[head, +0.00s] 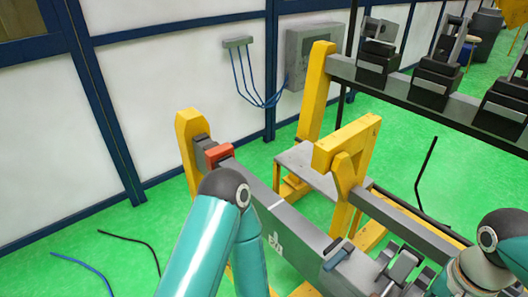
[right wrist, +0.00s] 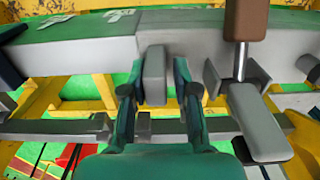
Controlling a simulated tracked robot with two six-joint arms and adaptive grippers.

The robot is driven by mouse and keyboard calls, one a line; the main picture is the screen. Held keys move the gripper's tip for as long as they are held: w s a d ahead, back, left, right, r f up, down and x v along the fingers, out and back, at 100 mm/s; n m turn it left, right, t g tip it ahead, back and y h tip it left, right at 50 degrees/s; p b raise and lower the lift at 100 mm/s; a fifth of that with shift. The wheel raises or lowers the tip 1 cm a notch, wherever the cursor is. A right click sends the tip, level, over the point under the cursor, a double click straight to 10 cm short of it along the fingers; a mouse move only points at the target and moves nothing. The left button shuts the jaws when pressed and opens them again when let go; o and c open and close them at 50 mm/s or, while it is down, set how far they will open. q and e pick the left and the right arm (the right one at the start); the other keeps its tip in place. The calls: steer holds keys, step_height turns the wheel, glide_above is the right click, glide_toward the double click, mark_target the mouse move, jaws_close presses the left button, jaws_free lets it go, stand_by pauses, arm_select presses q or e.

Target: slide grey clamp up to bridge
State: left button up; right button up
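In the right wrist view, a grey clamp (right wrist: 154,76) stands upright against the side of the grey beam (right wrist: 90,40). My right gripper (right wrist: 157,72) has its two teal fingers on either side of this block, with a gap visible at least on the right. In the head view, grey clamp parts (head: 402,268) sit along the lower right of the beam (head: 290,228), near my right arm. A yellow bridge-like frame (head: 347,143) stands over the middle of the rig; I cannot tell if it is the bridge. My left arm crosses the centre; its gripper is out of view.
A red clamp (head: 218,154) sits at the beam's far left end. In the right wrist view, a second grey clamp piece (right wrist: 258,122) with a metal rod and brown block (right wrist: 246,20) stands close right of my fingers. Black fixtures (head: 436,80) line a rack at the back right.

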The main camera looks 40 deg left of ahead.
mark_target(353, 266)
steer(key=shift+w+a+r+p, duration=0.1)
steer(key=shift+w+a+p, duration=0.45)
steer(key=shift+a, duration=1)
steer(key=shift+w+a+p, duration=0.2)
steer(key=shift+a+p, duration=0.6)
steer(key=shift+a, duration=0.8)
steer(key=shift+w+a+r+p, duration=0.1)
steer(key=shift+w+a+p, duration=0.45)
steer(key=shift+a, duration=1)
steer(key=a+p, duration=0.2)
steer(key=a, duration=0.1)
steer(key=w+a+p, duration=0.1)
steer(key=a, duration=0.1)
steer(key=shift+a, duration=0.25)
steer(key=shift+w+a+f+p, duration=0.1)
steer(key=shift+a+f+p, duration=0.15)
steer(key=shift+a, duration=0.2)
